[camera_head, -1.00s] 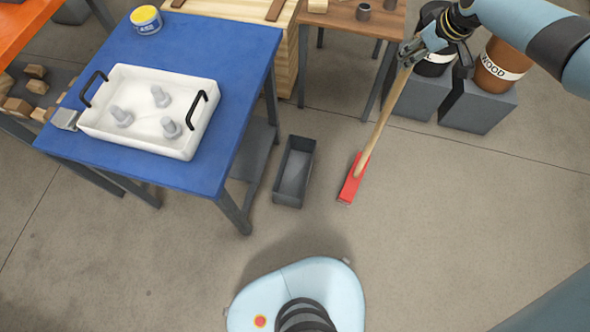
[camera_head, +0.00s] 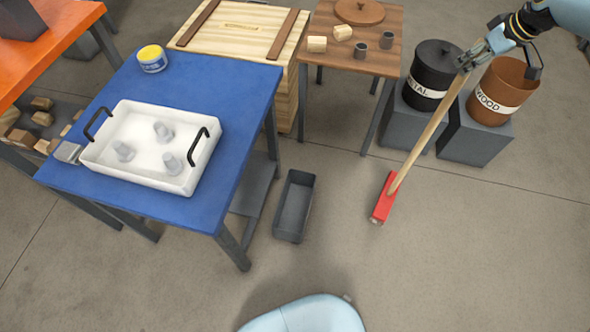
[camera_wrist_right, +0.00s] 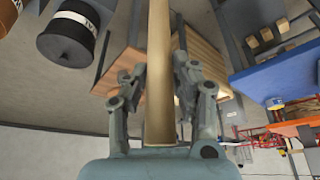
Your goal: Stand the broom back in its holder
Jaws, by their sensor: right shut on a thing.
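The broom has a pale wooden handle (camera_head: 432,127) and a red head (camera_head: 384,198). My right gripper (camera_head: 466,62) is shut on the upper end of the handle. The broom hangs tilted, its head low near the floor to the left of the gripper; I cannot tell if it touches the floor. In the right wrist view the handle (camera_wrist_right: 160,75) runs between the fingers of the gripper (camera_wrist_right: 158,85). A dark grey open box (camera_head: 294,206), perhaps the holder, stands on the floor left of the broom head. My left gripper is not in view.
A black METAL bin (camera_head: 430,75) and brown WOOD bin (camera_head: 495,92) stand on grey blocks by the handle. The floor at lower right is clear.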

